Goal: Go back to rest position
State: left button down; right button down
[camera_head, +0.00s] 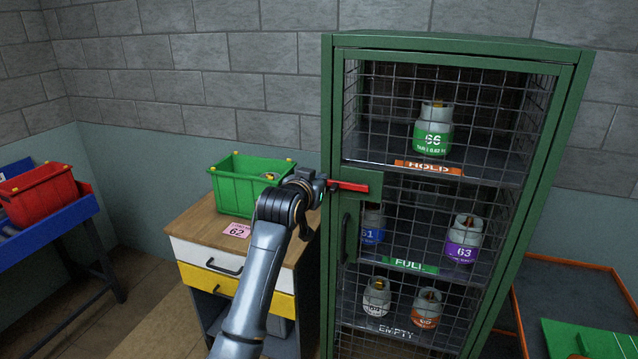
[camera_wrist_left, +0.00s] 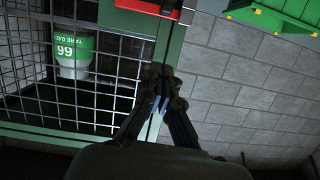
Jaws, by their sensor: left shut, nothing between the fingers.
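My left gripper (camera_head: 318,184) is shut and empty at the left front edge of the green cage cabinet (camera_head: 328,110), just left of the red latch bar (camera_head: 350,187). I cannot tell whether it touches the cabinet. In the left wrist view its closed fingers (camera_wrist_left: 160,103) lie in front of the green door frame, with the red latch (camera_wrist_left: 148,8) apart from them at the top edge. The mesh door looks shut. My right gripper is in neither view.
Several gas canisters stand inside the cabinet, among them the green-banded 66 (camera_head: 433,135) on the HOLD shelf. A wooden-topped drawer unit (camera_head: 196,226) with a green crate (camera_head: 235,190) stands left of it. A red bin (camera_head: 40,195) sits on a blue stand farther left.

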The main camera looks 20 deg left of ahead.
pick_arm(q)
jog(key=shift+f, duration=0.1)
dwell(0.3)
notch_tip(320, 180, down, 17)
jog(key=s+g+b, duration=0.1)
jog(key=g, duration=0.1)
jog(key=s+f+g+b, duration=0.15)
jog(key=s+f, duration=0.35)
jog(key=f, duration=0.7)
jog(key=s+f+g, duration=0.2)
jog(key=s+f, duration=0.4)
jog(key=f, duration=0.5)
jog(key=s+f+g, duration=0.2)
jog(key=s+f, duration=0.3)
jog(key=f, duration=0.7)
jog(key=s+f+m+g+b, duration=0.1)
jog(key=s+f+g, duration=0.1)
jog(key=s+f, duration=0.9)
jog(key=s+f+g+b, duration=0.1)
jog(key=s+f+g, duration=0.1)
jog(key=s+f, duration=0.9)
jog(key=s+f+g, duration=0.1)
jog(key=s+f, duration=0.1)
jog(key=s, duration=1.2)
jog(key=s+a+f+g, duration=0.1)
jog(key=s+f, duration=0.1)
jog(key=s, duration=1.2)
jog(key=shift+f+g+b, duration=0.3)
jog(key=shift+g+b, duration=0.05)
jog(key=shift+b, duration=0.1)
